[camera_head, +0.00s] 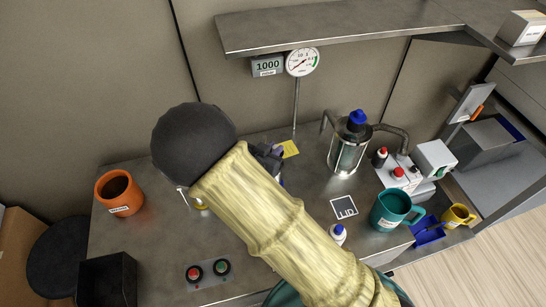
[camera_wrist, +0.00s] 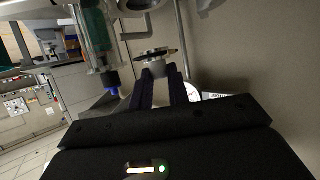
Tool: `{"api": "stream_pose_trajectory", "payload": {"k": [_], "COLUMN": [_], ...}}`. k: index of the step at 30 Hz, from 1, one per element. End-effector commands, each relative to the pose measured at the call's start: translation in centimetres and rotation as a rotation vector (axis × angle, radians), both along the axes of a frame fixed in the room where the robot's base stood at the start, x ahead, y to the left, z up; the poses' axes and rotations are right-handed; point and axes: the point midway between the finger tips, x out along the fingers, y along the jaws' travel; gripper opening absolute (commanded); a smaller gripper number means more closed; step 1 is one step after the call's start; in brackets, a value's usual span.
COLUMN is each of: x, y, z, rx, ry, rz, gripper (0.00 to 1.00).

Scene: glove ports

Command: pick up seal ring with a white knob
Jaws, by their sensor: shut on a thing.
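In the wrist view, my gripper (camera_wrist: 160,88) has its two dark fingers closed on a pale piece below a round, flat silvery ring (camera_wrist: 154,54) with a dark edge. I take this as the seal ring with its white knob, though it is small and dim. In the head view, my gripper (camera_head: 268,155) shows only in part beside the pale yellow sleeve, above the back of the bench. The held ring cannot be made out there. A small yellowish ring-like thing with a whitish part (camera_head: 197,202) shows on the bench, partly hidden by the sleeve.
A glass vessel with a blue cap (camera_head: 350,145) stands right of my gripper. A gauge on a post (camera_head: 301,63) is behind. A teal mug (camera_head: 391,211), orange mug (camera_head: 119,194), button box (camera_head: 208,272) and black bin (camera_head: 108,280) stand around. A metal shelf (camera_head: 340,25) hangs above.

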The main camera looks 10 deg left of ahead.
Motion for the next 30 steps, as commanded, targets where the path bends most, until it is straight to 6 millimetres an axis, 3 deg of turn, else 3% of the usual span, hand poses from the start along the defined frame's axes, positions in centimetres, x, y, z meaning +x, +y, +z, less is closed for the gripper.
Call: {"api": "stream_pose_trajectory", "payload": {"k": [3,9,30], "x": [0.0,0.0,0.0], "y": [0.0,0.0,0.0], "z": [2.2,4.4,4.7], "rx": [0.005,0.001,0.000], "ry": [-0.002,0.000,0.000], "rz": [-0.002,-0.001,-0.001], "gripper": [0.00,0.00,0.00]}}
